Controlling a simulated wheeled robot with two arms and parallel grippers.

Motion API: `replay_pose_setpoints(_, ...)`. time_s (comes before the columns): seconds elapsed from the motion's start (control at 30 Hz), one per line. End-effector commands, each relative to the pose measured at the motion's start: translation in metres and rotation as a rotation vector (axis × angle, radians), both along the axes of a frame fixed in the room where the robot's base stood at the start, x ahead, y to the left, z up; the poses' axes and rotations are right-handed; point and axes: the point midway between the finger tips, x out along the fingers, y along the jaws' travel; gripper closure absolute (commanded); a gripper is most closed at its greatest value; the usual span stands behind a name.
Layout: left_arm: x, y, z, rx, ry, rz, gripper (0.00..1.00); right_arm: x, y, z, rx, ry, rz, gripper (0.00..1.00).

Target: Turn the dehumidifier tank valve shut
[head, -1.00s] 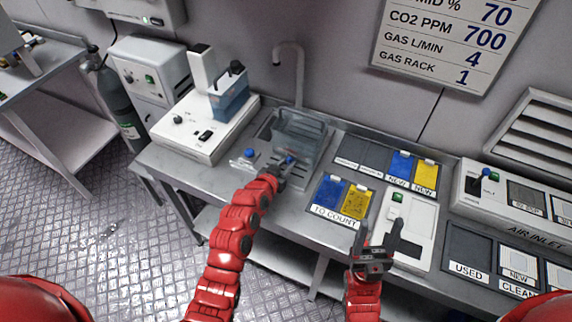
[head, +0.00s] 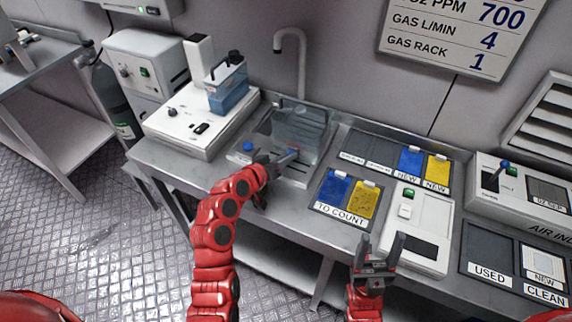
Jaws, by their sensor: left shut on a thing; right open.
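A clear tank (head: 305,122) stands in the sink area of the bench, below the curved tap. My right gripper (head: 380,262) is open and empty, in front of the bench near the white device.
A white machine (head: 180,137) with a blue-filled container (head: 228,92) stands left of the sink. The tap (head: 302,62) rises behind the tank. The TO COUNT tray (head: 341,213) with blue and yellow cards and a white device (head: 428,205) are to the right.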

Motion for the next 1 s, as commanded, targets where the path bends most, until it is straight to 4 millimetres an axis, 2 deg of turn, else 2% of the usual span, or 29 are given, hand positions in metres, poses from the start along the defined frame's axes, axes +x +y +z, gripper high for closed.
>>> replay_pose_setpoints(0.03, 0.0006, 0.0015, -0.0038, -0.021, 0.009, 0.002, 1.0, 0.0, 0.0, -0.0065, 0.0, 0.0, 0.0, 0.39)
replay_pose_setpoints(0.2, 0.0007, 0.0017, -0.0026, -0.077, 0.035, 0.003, 1.0, 0.0, 0.0, -0.0124, 0.0, 0.0, 0.0, 0.39)
replay_pose_setpoints(0.77, 0.0001, 0.0005, -0.0017, -0.108, 0.052, -0.001, 1.0, 0.0, 0.0, -0.0144, 0.0, 0.0, 0.0, 0.39)
replay_pose_setpoints(0.8, 0.0002, 0.0006, -0.0018, -0.107, 0.052, 0.0, 0.65, 0.0, 0.0, -0.0145, 0.0, 0.0, 0.0, 0.39)
replay_pose_setpoints(0.93, 0.0002, 0.0007, -0.0016, -0.107, 0.051, 0.0, 0.42, 0.0, 0.0, -0.0144, 0.0, 0.0, 0.0, 0.39)
replay_pose_setpoints(1.0, 0.0003, 0.0007, -0.0014, -0.107, 0.05, 0.001, 0.4, 0.0, 0.0, -0.0144, 0.0, 0.0, 0.0, 0.39)
